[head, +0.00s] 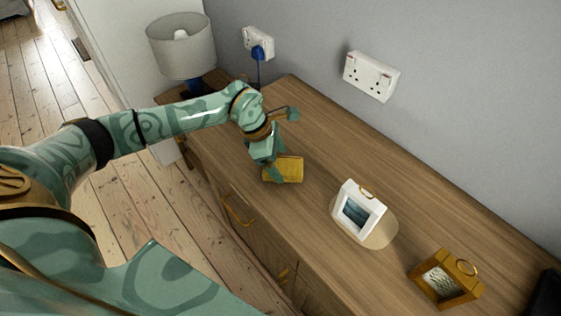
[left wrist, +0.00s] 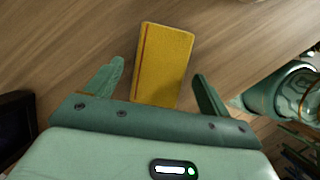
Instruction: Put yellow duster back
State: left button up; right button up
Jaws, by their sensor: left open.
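The yellow duster (head: 285,169) looks like a flat yellow block lying on the wooden sideboard top, near its front edge. In the left wrist view the duster (left wrist: 164,60) has a dark line along one long side, and its near end reaches between my fingers. My left gripper (head: 272,168) is right at the duster and partly hides its left end. In the left wrist view the gripper (left wrist: 160,76) is open, one finger on each side of the duster, with gaps visible. My right gripper is not in view.
A white picture frame (head: 357,212) stands on a round mat (head: 384,238) to the right. A golden-brown framed object (head: 445,279) stands farther right. A lamp (head: 181,45) is at the back left. Wall sockets (head: 371,76) sit above the sideboard (head: 330,130). Bare wood surrounds the duster.

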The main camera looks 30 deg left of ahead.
pick_arm(q)
jog(key=p+v, duration=0.1)
jog(key=v, duration=0.9)
jog(key=shift+p, duration=0.4)
